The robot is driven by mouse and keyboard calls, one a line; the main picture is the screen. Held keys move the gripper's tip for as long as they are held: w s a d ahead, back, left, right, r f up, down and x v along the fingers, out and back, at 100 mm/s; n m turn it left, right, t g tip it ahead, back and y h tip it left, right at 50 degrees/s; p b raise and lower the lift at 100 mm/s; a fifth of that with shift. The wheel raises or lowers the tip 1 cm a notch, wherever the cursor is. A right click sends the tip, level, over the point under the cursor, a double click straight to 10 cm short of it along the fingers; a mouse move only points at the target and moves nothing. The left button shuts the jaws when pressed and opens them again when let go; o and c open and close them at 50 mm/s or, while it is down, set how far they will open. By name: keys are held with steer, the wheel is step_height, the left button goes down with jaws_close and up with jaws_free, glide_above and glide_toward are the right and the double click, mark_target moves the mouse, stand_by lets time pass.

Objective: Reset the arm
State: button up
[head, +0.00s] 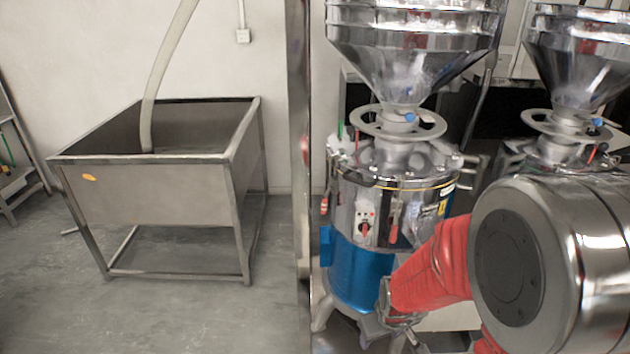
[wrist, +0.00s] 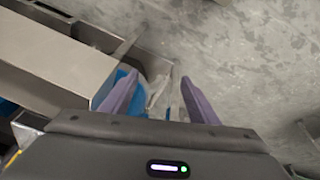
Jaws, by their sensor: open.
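My gripper (wrist: 158,78) shows in the wrist view, with two purple fingers spread apart and nothing held between them. Beyond the fingers are a blue surface (wrist: 128,78) and grey metal parts; I cannot tell how far away they are. In the head view, my red-sleeved arm reaches down and left in front of the near grinder (head: 350,265), a steel and blue machine with a large hopper (head: 410,55). The fingers are not clearly seen in the head view.
A steel tank on legs (head: 150,195) stands at the left with a pale hose (head: 160,70) in it. A second grinder (head: 575,75) stands at the right, partly behind my arm. A vertical post (head: 299,130) stands left of the near grinder. Floor between tank and post is clear.

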steer(key=s+r+m, duration=0.1)
steer(key=s+r, duration=0.4)
steer(key=r, duration=0.3)
steer(key=s+r+m+t, duration=0.1)
steer(key=s+r, duration=0.4)
steer(key=r, duration=0.4)
steer(key=s+r+m+t, duration=0.1)
steer(key=s+r, duration=0.4)
steer(key=r, duration=0.3)
steer(key=shift+r+m, duration=0.3)
steer(key=shift+r, duration=0.05)
steer(key=shift+c, duration=0.6)
